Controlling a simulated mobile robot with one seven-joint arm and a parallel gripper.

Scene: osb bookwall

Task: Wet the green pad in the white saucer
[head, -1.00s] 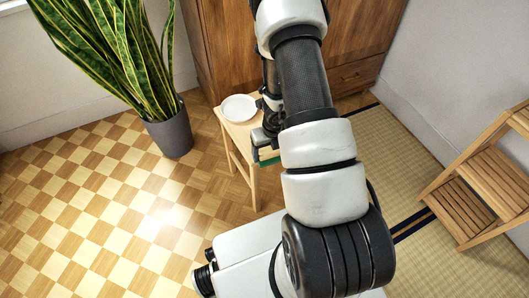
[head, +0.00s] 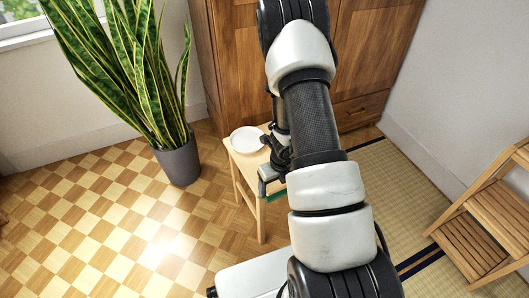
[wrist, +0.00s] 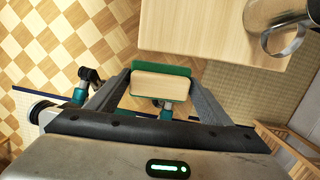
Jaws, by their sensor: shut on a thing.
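The white saucer (head: 247,140) lies on a small light wooden table (head: 240,158) in the head view. My gripper (wrist: 160,88) is shut on a pale wooden block with a green pad (wrist: 161,69) along its far side. In the wrist view the pad is beside the table edge, over open floor, and looks clear of the tabletop. The pad shows as a green strip (head: 277,194) in the head view, in front of the table's near right side. The saucer is outside the wrist view. Whether it holds liquid cannot be told.
A see-through vessel with a handle (wrist: 283,32) stands on the tabletop in the wrist view; my arm hides it in the head view. A potted plant (head: 178,160) is left of the table, a wooden cabinet (head: 225,60) behind. A slatted wooden stand (head: 480,225) is at right.

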